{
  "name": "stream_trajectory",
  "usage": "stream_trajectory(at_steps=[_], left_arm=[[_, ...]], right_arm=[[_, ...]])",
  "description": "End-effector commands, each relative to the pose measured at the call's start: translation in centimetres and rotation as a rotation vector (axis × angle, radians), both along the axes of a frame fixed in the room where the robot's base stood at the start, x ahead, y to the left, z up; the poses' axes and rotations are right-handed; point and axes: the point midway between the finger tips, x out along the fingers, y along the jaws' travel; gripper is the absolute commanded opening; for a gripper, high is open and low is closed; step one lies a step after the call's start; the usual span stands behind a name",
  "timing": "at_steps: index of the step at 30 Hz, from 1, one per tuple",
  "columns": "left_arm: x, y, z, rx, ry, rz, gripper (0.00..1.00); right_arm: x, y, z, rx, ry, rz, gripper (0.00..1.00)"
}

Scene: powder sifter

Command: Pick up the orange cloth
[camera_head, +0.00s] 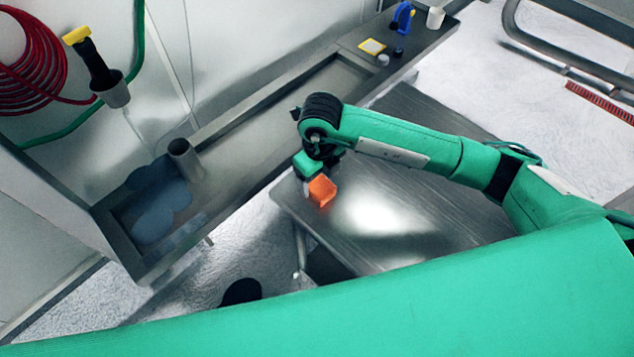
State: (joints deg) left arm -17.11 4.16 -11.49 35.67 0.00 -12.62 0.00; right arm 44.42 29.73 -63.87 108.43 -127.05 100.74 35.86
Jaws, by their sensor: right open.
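The orange cloth (321,191) is a small folded-looking orange piece at the left corner of the steel table (420,215). My right gripper (308,186) is at the end of the green arm that comes in from the right. It points down at the cloth's left edge, close beside it. The gripper is open; its fingers are small and partly hidden by the wrist, and I cannot tell whether they touch the cloth. My left gripper is not in view.
A long steel trough (270,120) runs along the wall, with a metal cylinder (185,160) and blue-grey round pieces (155,205) at its near end. A white cup (435,17), a blue tool (402,17) and a yellow-edged card (372,46) stand at its far end.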

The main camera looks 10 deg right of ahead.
Motion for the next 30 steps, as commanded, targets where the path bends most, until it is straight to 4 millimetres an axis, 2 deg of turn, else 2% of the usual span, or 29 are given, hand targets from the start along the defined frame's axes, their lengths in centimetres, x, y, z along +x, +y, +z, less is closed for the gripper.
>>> stream_trajectory(at_steps=[1, 3, 9, 17, 24, 30], left_arm=[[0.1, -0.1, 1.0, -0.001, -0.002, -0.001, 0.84], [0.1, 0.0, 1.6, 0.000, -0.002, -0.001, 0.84], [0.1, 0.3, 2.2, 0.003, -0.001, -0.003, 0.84], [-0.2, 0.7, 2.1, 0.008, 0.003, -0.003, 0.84], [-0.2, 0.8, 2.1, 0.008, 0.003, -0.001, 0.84], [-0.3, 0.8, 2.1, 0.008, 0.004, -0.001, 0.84]], right_arm=[[0.0, 0.0, -0.4, -0.002, 0.004, -0.001, 0.75], [0.2, 0.0, -1.3, -0.002, 0.005, -0.002, 0.75], [0.3, 0.0, -3.8, -0.001, 0.002, -0.002, 0.75], [0.3, 0.0, -4.1, 0.000, 0.001, 0.000, 0.75], [0.3, 0.0, -4.1, 0.000, 0.001, 0.000, 0.28], [0.3, 0.0, -4.1, 0.000, 0.000, 0.000, 0.27]])
